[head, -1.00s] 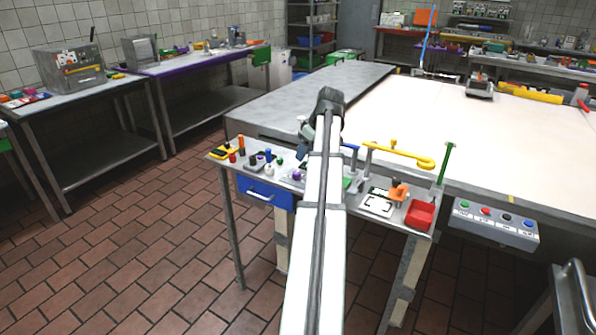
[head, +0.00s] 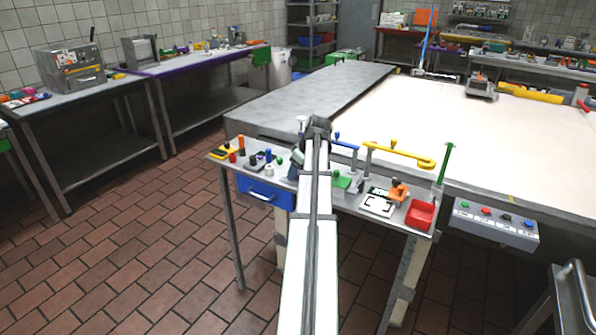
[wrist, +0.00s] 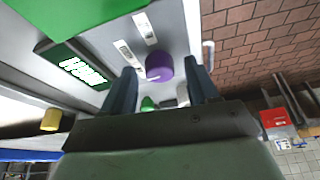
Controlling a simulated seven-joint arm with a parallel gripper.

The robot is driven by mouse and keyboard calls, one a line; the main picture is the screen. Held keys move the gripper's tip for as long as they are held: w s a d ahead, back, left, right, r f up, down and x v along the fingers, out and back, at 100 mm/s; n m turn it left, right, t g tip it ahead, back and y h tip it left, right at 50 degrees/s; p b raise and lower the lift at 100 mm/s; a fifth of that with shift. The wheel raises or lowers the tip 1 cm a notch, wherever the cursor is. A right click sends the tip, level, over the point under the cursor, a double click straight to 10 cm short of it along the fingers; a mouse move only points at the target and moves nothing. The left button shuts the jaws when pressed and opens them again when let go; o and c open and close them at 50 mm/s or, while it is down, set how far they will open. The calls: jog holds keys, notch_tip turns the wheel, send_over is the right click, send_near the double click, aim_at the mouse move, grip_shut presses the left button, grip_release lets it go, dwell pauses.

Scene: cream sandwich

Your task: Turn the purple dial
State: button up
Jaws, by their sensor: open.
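The purple dial (wrist: 159,67) is a round knob on a grey panel, near the middle of the wrist view. My gripper (wrist: 159,74) is open, with one dark finger on each side of the dial in the picture and bare gaps between. Whether the fingertips are level with the dial or still above it, I cannot tell. In the head view my gripper (head: 294,170) is low over the small bench, partly behind my arm. I cannot make out the purple dial there; my arm or gripper seems to cover it.
The small bench (head: 346,197) carries several coloured knobs and levers. A blue drawer (head: 265,193) sits under its left part. In the wrist view, a green block (wrist: 80,12) and a green-lit display (wrist: 80,68) lie left of the dial.

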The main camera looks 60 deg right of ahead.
jog(key=shift+c, duration=0.4)
jog(key=c, duration=1)
jog(key=shift+o, duration=0.2)
jog(key=m+h, duration=0.1)
jog(key=m, duration=0.3)
jog(key=shift+a+m+g+h, duration=0.2)
jog(key=shift+m+g+h, duration=0.1)
jog(key=shift+m+h, duration=0.1)
jog(key=m+g+h, duration=0.1)
jog(key=m, duration=0.3)
jog(key=shift+w, duration=0.15)
jog(key=m+g, duration=0.1)
jog(key=m, duration=0.1)
jog(key=m+g+h, duration=0.1)
jog(key=m, duration=0.2)
jog(key=shift+w, duration=0.15)
jog(key=m+g, duration=0.1)
jog(key=m, duration=0.3)
jog(key=shift+m+g, duration=0.3)
jog(key=shift+g, duration=0.1)
